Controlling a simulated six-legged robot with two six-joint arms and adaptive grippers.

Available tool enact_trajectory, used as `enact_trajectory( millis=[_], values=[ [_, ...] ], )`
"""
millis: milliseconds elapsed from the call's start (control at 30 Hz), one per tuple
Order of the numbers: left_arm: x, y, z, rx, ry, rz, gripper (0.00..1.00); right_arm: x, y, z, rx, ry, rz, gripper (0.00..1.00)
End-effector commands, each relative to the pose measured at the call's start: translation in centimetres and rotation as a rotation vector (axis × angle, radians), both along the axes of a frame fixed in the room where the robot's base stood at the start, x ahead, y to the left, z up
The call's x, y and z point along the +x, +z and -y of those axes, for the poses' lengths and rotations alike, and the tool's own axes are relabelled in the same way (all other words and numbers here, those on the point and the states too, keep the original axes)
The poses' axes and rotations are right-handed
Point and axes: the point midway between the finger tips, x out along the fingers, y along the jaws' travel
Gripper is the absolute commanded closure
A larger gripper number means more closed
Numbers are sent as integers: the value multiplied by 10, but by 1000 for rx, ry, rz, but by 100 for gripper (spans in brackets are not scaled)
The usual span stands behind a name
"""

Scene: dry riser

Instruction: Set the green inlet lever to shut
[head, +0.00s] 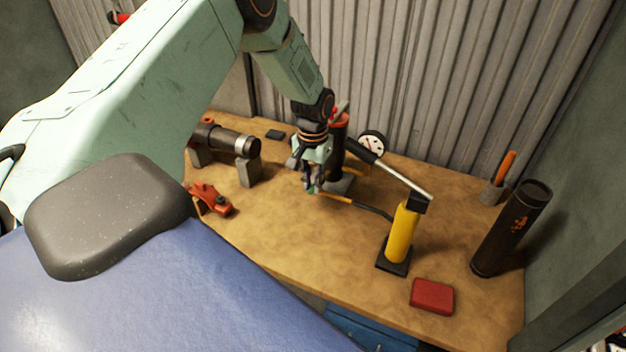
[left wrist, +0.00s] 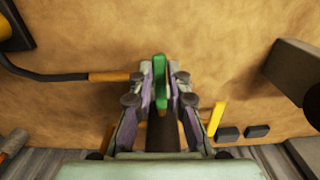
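The green inlet lever (left wrist: 160,80) stands out between the two fingers of my left gripper (left wrist: 160,78) in the left wrist view. The finger pads lie close along both sides of it, and the gripper looks shut on it. A dark cylindrical part (left wrist: 163,135) shows below the lever, between the fingers. In the head view my left gripper (head: 313,183) points down at the bench beside a dark upright riser (head: 338,140) with a red top. The lever is mostly hidden there by the fingers. My right gripper is in neither view.
The wooden bench (head: 290,235) holds a yellow pump (head: 402,232) with a long handle and a hose (head: 370,208), a gauge (head: 372,144), a red box (head: 431,296), a dark tube (head: 510,228), a red tool (head: 210,198) and a cylinder on supports (head: 230,140). The front middle is clear.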

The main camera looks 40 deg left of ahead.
Motion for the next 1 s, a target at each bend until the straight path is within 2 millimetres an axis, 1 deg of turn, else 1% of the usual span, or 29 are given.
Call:
enact_trajectory(
  millis=[33,233,567,667,767,1000],
  values=[
    [-1,-1,0,-1,0,-3,79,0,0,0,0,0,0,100],
    [0,0,0,0,2,0,62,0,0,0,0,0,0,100],
    [1,3,0,0,3,3,62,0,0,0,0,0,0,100],
    [2,13,0,-1,4,5,62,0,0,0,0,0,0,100],
    [2,31,0,-1,2,6,62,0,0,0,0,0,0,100],
    [2,81,0,-1,3,5,62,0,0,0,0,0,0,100]
  ],
)
